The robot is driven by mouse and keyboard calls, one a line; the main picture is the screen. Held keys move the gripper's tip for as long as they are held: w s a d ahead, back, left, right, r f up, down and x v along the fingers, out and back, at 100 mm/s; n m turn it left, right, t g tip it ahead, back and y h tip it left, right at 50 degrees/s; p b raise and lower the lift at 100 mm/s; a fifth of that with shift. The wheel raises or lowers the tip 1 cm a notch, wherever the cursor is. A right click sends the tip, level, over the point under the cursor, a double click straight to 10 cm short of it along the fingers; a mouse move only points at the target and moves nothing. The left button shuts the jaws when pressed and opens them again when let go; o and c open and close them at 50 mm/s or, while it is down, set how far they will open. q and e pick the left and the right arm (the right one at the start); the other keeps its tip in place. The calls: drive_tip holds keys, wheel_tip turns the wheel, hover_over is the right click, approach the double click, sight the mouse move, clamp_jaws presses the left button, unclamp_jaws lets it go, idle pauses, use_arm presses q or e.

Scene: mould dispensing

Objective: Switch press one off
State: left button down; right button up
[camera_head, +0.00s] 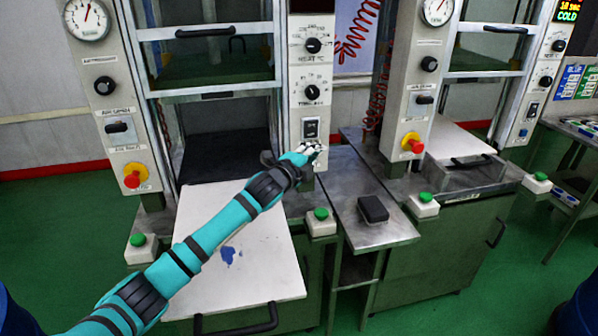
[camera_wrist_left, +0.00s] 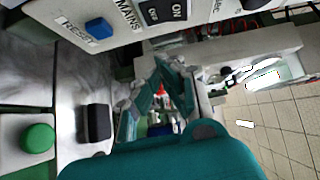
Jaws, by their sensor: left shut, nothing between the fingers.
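Press one (camera_head: 295,170), which I take to be the left press, has a grey right-hand column with two dials. A black rocker mains switch (camera_head: 311,129) sits low on this column. In the left wrist view the switch (camera_wrist_left: 162,12) shows ON and OFF lettering beside a MAINS label; which way it is set I cannot tell. My left gripper (camera_head: 312,148) is shut and empty, just below the switch. Its fingers (camera_wrist_left: 160,66) also show in the wrist view, close under the panel; contact is not clear. My right gripper is not in view.
A blue reset button (camera_wrist_left: 98,28) sits beside the switch. A white pulled-out plate (camera_head: 270,240) with a blue smear lies under my left arm. Green buttons (camera_head: 321,215) line the front. A narrow metal table (camera_head: 350,190) holds a black block (camera_head: 373,209). A second press (camera_head: 440,90) stands right.

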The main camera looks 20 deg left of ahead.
use_arm(q)
drive_tip(key=s+a+f+b, duration=0.1)
drive_tip(key=s+a, duration=0.1)
drive_tip(key=s, duration=0.5)
drive_tip(key=shift+s+a+f, duration=0.25)
drive_tip(key=shift+s+f, duration=0.05)
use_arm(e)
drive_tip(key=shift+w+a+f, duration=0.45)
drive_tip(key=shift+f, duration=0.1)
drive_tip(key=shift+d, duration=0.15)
